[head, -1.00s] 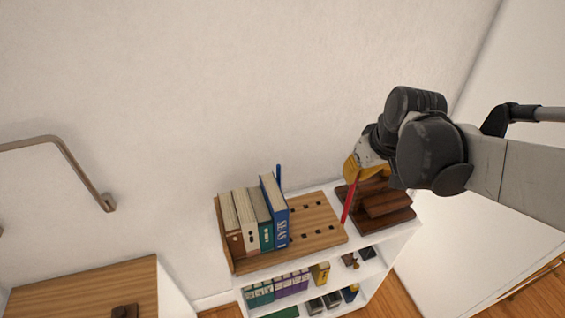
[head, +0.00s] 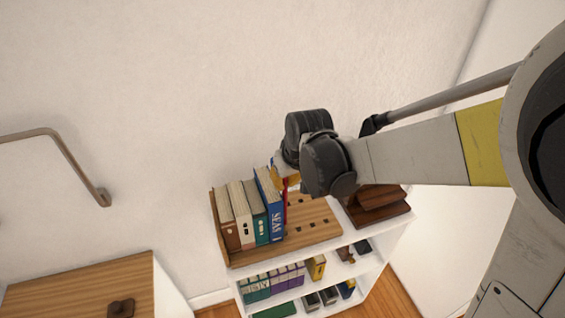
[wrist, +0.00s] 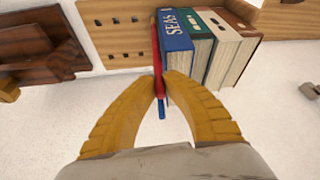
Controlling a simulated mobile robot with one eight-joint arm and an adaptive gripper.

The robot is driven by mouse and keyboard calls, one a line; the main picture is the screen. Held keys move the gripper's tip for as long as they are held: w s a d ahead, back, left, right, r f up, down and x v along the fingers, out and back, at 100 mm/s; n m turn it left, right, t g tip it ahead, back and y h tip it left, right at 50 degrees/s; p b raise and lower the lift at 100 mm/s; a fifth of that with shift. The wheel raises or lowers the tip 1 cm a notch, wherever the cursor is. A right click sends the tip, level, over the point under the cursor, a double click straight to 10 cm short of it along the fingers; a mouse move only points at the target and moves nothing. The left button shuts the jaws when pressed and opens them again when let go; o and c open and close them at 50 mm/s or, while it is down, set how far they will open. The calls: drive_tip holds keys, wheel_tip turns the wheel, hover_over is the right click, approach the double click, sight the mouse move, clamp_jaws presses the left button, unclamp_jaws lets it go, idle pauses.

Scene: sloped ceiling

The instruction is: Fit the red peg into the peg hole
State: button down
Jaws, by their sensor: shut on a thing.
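The red peg (head: 286,192) is held by my gripper (head: 287,178) close to the right side of the blue book. In the wrist view the yellow fingers (wrist: 161,84) are shut on the red peg (wrist: 156,42), beside the book's blue cover. The wooden board with square holes (head: 318,233) lies on the shelf top; it also shows in the wrist view (wrist: 125,54). I cannot tell whether the red peg's lower end touches the board or a hole.
Several upright books (head: 247,222) fill the board's left part, very near my gripper. A dark brown wooden stand (head: 380,213) sits at the right of the white shelf (head: 345,240). The wall is close behind.

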drive_tip(key=shift+f, duration=1.2)
drive_tip(key=shift+f, duration=0.1)
drive_tip(key=c, duration=1.6)
unclamp_jaws()
